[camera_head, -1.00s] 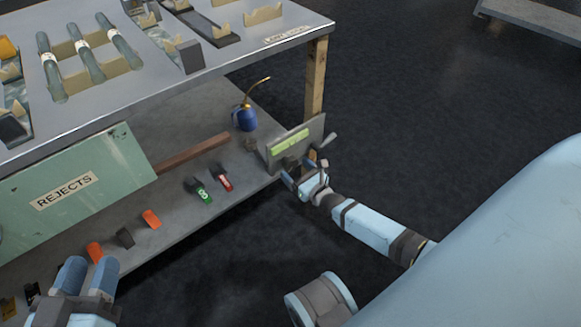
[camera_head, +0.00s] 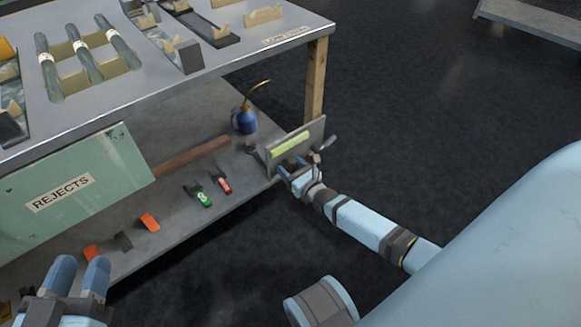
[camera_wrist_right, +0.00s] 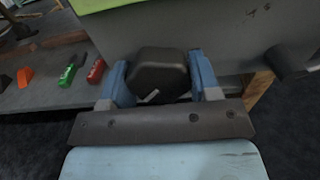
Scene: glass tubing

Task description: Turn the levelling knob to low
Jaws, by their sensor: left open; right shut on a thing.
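The levelling knob (camera_wrist_right: 160,72) is a dark, rounded block with a pale pointer mark near its lower edge, seen in the right wrist view. It sits on the front of a grey panel (camera_head: 317,136) with a yellow-green label, at the bench's lower shelf corner. My right gripper (camera_wrist_right: 162,80) is shut on the knob, with a blue finger on each side of it. In the head view my right gripper (camera_head: 294,172) hides most of the knob. My left gripper (camera_head: 78,278) is open and empty at the lower left, in front of the shelf.
A blue oil can (camera_head: 244,120) stands behind the panel on the lower shelf (camera_head: 160,235). Green-handled (camera_head: 203,198) and red-handled (camera_head: 223,184) pieces and orange blocks lie along the shelf. A REJECTS panel (camera_head: 70,190) hangs at left. A lever (camera_head: 328,143) sticks out at the panel's right.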

